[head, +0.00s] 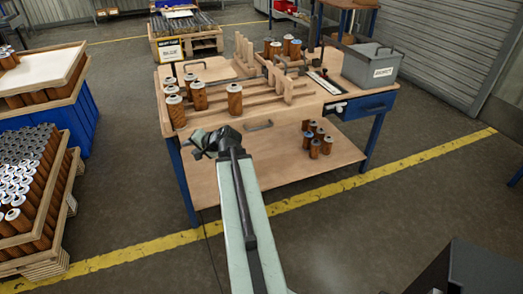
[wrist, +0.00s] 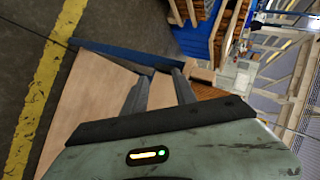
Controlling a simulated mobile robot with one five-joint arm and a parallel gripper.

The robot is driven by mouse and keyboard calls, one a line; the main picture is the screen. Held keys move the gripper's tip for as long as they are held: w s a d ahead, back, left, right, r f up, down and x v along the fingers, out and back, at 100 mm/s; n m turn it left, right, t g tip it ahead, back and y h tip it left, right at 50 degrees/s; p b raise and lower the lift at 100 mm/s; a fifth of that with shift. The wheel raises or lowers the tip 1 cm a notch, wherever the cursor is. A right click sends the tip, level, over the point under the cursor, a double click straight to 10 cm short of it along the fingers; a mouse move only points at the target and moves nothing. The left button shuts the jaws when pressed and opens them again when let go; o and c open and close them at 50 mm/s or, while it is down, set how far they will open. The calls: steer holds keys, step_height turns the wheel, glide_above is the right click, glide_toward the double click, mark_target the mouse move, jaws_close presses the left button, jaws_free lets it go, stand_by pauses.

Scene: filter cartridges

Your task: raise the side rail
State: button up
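A wooden workbench (head: 180,131) with blue legs stands ahead in the head view. A bench edge and a blue bar show past the fingertips.
Several brown cartridges (head: 199,97) stand on the bench top beside wooden racks (head: 288,84). A grey bin (head: 371,67) stands at the right end. More cartridges (head: 314,149) stand on the lower shelf. Loaded pallets (head: 66,208) stand left. Floor in front is clear.

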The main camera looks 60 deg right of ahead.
steer(key=s+d+f+m+t+h+b, duration=0.1)
steer(key=s+d+f+m+h+b, duration=0.15)
steer(key=s+d, duration=0.45)
steer(key=s+d+f+m+t+h+b, duration=0.1)
steer(key=s+d+m+h+b, duration=0.25)
steer(key=d, duration=0.65)
steer(key=m+h, duration=0.3)
steer(key=m, duration=0.1)
glide_toward(261, 128)
steer(key=x, duration=0.3)
steer(key=shift+g, duration=0.4)
steer(key=b+x, duration=0.2)
steer(key=x, duration=0.5)
steer(key=shift+w+d, duration=0.2)
steer(key=shift+w, duration=0.15)
jaws_close()
